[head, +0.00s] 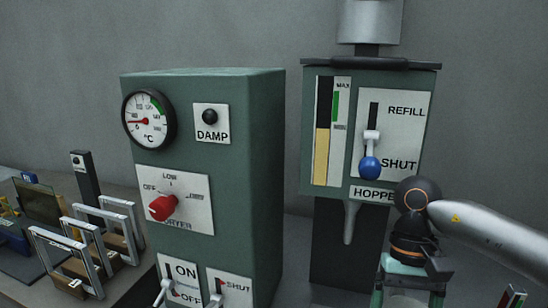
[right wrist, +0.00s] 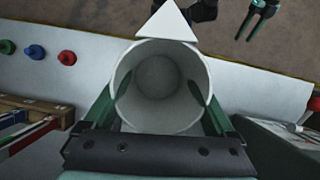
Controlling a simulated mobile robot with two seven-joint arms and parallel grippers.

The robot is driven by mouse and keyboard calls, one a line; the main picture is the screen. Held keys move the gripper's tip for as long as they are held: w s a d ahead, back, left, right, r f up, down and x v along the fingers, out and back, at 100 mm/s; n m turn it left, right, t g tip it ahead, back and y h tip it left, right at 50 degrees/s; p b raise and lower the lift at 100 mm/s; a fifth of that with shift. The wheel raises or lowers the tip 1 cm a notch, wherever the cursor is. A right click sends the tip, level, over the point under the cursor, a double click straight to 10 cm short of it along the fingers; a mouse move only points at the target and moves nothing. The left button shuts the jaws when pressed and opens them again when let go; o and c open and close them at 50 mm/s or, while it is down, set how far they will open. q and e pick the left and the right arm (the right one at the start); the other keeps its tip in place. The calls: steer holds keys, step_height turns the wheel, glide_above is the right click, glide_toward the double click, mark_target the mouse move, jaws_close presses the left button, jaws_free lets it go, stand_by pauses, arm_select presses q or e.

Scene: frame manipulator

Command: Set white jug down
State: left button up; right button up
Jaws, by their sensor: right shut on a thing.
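The white jug (right wrist: 160,52) is held in my right gripper (right wrist: 159,92), seen from above in the right wrist view. Its round mouth faces the camera, its triangular spout points to the top, and the inside looks empty. The green fingers close on the jug's wall from both sides. In the head view my right gripper (head: 408,296) is at the bottom edge, in front of the hopper (head: 420,150); the jug is mostly cut off there. A small dark and green forked shape at the top right of the right wrist view may be my left gripper (right wrist: 262,18); its state is unclear.
The green dryer cabinet (head: 255,170) stands left of the hopper, with a gauge, red knob and switches. Metal frames (head: 110,225) stand at far left. The right wrist view shows a white surface (right wrist: 85,20) with coloured knobs, and a wooden box (right wrist: 30,108) at left.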

steer(key=f, duration=0.2)
steer(key=s+f+n, duration=0.1)
steer(key=f, duration=0.1)
steer(key=f+n, duration=0.1)
steer(key=f, duration=0.1)
steer(key=shift+s+d+f+h, duration=0.15)
steer(key=shift+s+f+h, duration=0.1)
steer(key=shift+h, duration=0.15)
steer(key=shift+w+r, duration=0.1)
steer(key=shift+r, duration=1.5)
steer(key=shift+f, duration=2)
